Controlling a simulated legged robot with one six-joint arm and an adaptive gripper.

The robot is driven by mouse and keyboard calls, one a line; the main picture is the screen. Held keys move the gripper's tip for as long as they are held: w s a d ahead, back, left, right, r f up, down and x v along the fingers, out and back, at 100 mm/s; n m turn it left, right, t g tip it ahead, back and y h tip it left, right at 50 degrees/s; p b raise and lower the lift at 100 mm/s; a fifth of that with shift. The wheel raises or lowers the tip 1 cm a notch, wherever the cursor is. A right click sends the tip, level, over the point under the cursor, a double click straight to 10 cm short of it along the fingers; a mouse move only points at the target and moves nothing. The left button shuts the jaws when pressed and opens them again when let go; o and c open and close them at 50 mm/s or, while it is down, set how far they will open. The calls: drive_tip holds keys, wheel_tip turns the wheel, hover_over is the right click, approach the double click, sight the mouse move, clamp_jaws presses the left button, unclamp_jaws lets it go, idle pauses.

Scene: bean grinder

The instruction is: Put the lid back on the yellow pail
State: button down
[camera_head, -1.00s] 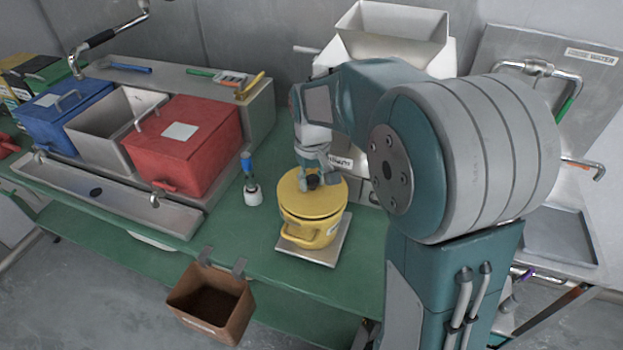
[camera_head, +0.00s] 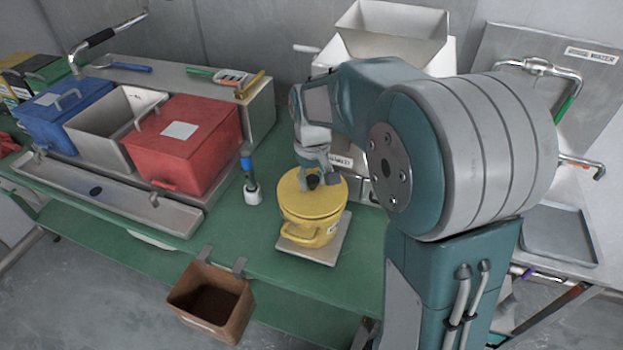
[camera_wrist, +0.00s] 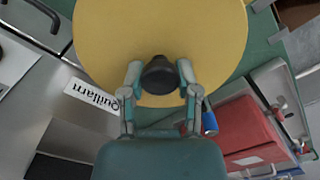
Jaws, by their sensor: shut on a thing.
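The yellow pail (camera_head: 303,231) stands upright on a light square plate (camera_head: 331,248) on the green bench. Its yellow lid (camera_head: 303,204) lies over the pail's mouth, and looks level and roughly centred in the head view. I cannot tell whether it sits fully down all round. In the wrist view the lid (camera_wrist: 160,35) fills the top middle as a yellow disc. My gripper (camera_wrist: 160,78) is shut on the lid's dark knob (camera_wrist: 159,75), one finger on each side. It also shows from above in the head view (camera_head: 314,181).
A blue-handled brush (camera_head: 251,185) stands left of the pail. A red lidded bin (camera_head: 185,150) is further left. A white hopper machine (camera_head: 391,40) stands behind my arm. A brown open box (camera_head: 210,302) hangs at the bench's front edge.

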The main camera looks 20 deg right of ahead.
drive_tip(key=shift+c, duration=1.3)
unclamp_jaws()
drive_tip(key=shift+o, duration=1.3)
drive_tip(key=shift+r, duration=3.5)
